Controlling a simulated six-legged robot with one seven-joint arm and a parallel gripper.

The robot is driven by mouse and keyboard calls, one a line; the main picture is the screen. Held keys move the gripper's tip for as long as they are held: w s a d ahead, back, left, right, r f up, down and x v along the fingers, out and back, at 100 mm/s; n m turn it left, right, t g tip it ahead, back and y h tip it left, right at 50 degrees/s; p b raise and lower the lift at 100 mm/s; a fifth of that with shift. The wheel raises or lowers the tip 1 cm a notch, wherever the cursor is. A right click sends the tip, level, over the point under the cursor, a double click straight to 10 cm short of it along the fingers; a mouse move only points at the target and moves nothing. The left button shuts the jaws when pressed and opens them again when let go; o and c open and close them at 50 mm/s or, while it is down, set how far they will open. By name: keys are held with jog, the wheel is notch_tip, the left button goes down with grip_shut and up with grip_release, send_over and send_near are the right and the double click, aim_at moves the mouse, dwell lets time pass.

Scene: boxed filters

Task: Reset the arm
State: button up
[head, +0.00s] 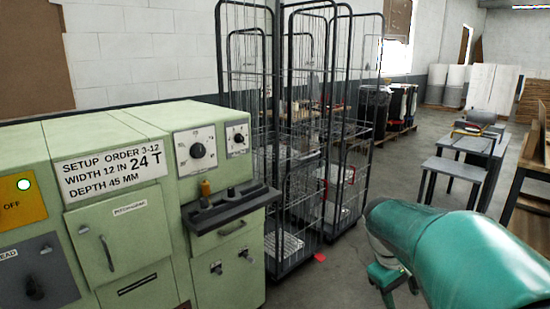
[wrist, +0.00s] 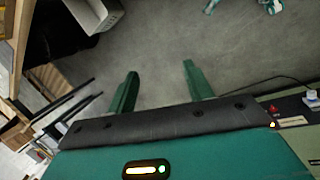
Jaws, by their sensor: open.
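My gripper (wrist: 158,88) shows in the wrist view as two green fingers spread wide apart. Nothing is between them but bare grey floor some way off, so it is open and empty. In the head view a teal part of my arm (head: 455,250) fills the lower right, and my gripper cannot be made out there.
A green machine (head: 120,200) with dials and a setup sign stands at left. Tall wire cage trolleys (head: 300,200) stand beside it. A grey table (head: 455,168) and a wooden bench (head: 525,185) are at right. Concrete floor (head: 345,270) is open between. A small red thing (head: 320,257) lies by the trolleys.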

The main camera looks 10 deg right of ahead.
jog(key=s+a+r+m+t+y, duration=0.1)
jog(key=s+a+t+y, duration=0.1)
jog(key=a, duration=0.9)
jog(key=s+a+r+t+y, duration=0.1)
jog(key=s+a+t, duration=0.3)
jog(key=a, duration=0.7)
jog(key=shift+s+a+r+m+t+y, duration=0.2)
jog(key=shift+s+r+m+t+y, duration=0.2)
jog(key=shift+s+r, duration=0.6)
jog(key=shift+s+f, duration=0.2)
jog(key=shift+f, duration=0.05)
jog(key=c, duration=0.3)
jog(key=shift+d, duration=0.1)
jog(key=shift+c, duration=0.2)
